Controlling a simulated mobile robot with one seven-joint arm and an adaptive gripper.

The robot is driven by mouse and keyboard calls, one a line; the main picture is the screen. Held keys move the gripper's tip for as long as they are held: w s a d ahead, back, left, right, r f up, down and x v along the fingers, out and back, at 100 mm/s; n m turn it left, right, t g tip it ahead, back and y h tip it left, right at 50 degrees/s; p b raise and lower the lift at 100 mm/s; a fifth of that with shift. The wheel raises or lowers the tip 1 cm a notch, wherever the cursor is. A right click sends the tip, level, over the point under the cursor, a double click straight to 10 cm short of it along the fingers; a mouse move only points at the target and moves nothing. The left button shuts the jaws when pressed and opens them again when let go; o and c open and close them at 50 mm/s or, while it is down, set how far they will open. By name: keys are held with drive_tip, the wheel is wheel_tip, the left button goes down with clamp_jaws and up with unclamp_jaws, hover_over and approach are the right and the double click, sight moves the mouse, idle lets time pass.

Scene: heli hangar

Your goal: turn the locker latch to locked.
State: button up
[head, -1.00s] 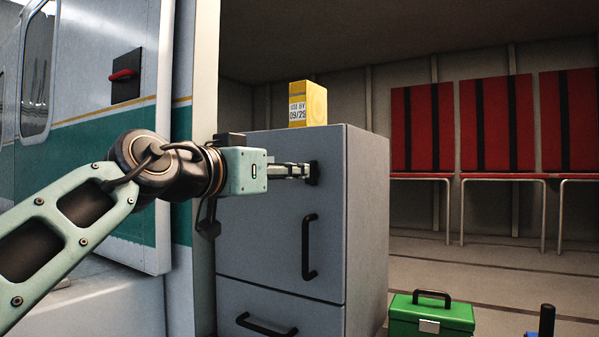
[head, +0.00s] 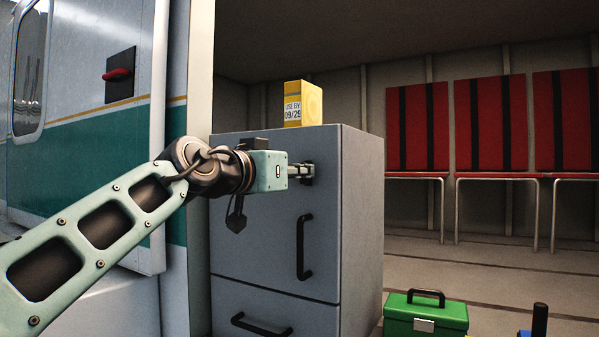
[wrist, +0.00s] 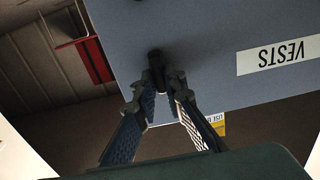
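The grey locker (head: 270,240) stands beside the aircraft side. Its dark latch (head: 308,178) is near the upper right of the door, above the black door handle (head: 304,247). My gripper (head: 300,170) points right and reaches the latch, hiding much of it. In the wrist view, which is upside down, the two fingers of my gripper (wrist: 159,90) converge with their tips on either side of the black latch (wrist: 156,66). They look closed on it. A white label reading VESTS (wrist: 277,56) is on the locker door there.
A yellow box (head: 303,104) stands on top of the locker. A green toolbox (head: 426,316) sits on the floor to the right. Red seats (head: 490,125) line the back wall. The aircraft side with a red handle (head: 118,74) is at left.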

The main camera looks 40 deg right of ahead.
drive_tip(key=shift+n, duration=0.4)
clamp_jaws()
drive_tip(key=n+b, duration=0.1)
drive_tip(key=n, duration=0.2)
drive_tip(key=shift+w+f+n, duration=0.1)
drive_tip(key=shift+n, duration=0.2)
drive_tip(key=n, duration=0.4)
drive_tip(key=shift+w+a+n, duration=0.1)
drive_tip(key=shift+n, duration=0.2)
drive_tip(key=n, duration=0.4)
drive_tip(key=shift+f+n, duration=0.1)
drive_tip(key=shift+n, duration=0.2)
drive_tip(key=shift+n+p, duration=0.35)
drive_tip(key=shift+n, duration=1.75)
drive_tip(key=o, duration=0.8)
unclamp_jaws()
drive_tip(key=shift+c, duration=0.2)
